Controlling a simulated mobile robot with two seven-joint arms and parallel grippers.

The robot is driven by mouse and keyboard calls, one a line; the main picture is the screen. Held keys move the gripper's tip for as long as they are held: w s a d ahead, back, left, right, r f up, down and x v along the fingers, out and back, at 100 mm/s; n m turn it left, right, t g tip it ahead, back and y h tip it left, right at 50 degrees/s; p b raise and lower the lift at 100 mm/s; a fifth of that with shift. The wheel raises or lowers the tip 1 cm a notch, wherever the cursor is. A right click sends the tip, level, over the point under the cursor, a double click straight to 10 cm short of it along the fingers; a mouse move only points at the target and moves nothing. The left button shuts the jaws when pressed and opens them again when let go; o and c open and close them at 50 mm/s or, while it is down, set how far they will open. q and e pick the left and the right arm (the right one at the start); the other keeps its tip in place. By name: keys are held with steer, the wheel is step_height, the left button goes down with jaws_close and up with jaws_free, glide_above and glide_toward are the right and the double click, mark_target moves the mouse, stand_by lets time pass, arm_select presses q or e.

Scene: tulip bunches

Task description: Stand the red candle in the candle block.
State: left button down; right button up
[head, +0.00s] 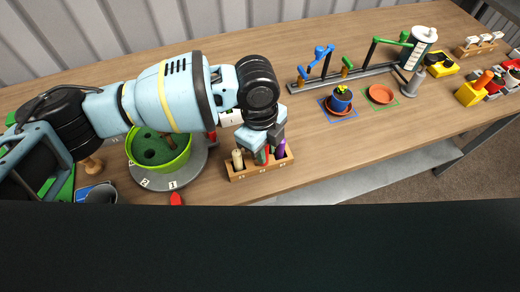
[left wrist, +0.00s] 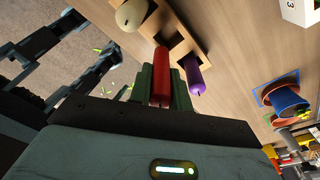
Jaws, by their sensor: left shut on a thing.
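The candle block (head: 240,175) is a light wooden bar with a row of sockets, on the table below my left gripper (head: 263,152). A cream candle (head: 237,159) stands in its left part and a purple candle (head: 281,148) in its right part. My left gripper is shut on the red candle (left wrist: 161,78), between the green fingers in the left wrist view. The red candle is over the middle of the block (left wrist: 196,22), between the cream candle (left wrist: 131,14) and the purple candle (left wrist: 193,75). I cannot tell how deep its lower end sits. My right gripper is out of view.
A green pot (head: 178,163) on a grey round base stands left of the block. A small blue pot (head: 340,99) and a terracotta saucer (head: 381,94) are to the right, before a rail with blue and green levers. Bare table lies between block and blue pot.

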arm_select(q)
steer(key=shift+w+a+f, duration=0.2)
steer(key=shift+w+f, duration=0.1)
steer(key=shift+f, duration=0.3)
steer(key=shift+w+a+f, duration=0.15)
steer(key=shift+w+f, duration=0.1)
steer(key=shift+f, duration=0.4)
steer(key=shift+w+a+f, duration=0.2)
steer(key=shift+w+f, duration=0.1)
steer(key=shift+f, duration=0.3)
steer(key=shift+f, duration=0.2)
steer(key=c, duration=1.3)
jaws_free()
steer(key=shift+r, duration=0.15)
step_height(320, 180, up, 12)
steer(key=a, duration=0.1)
steer(key=shift+w, duration=0.4)
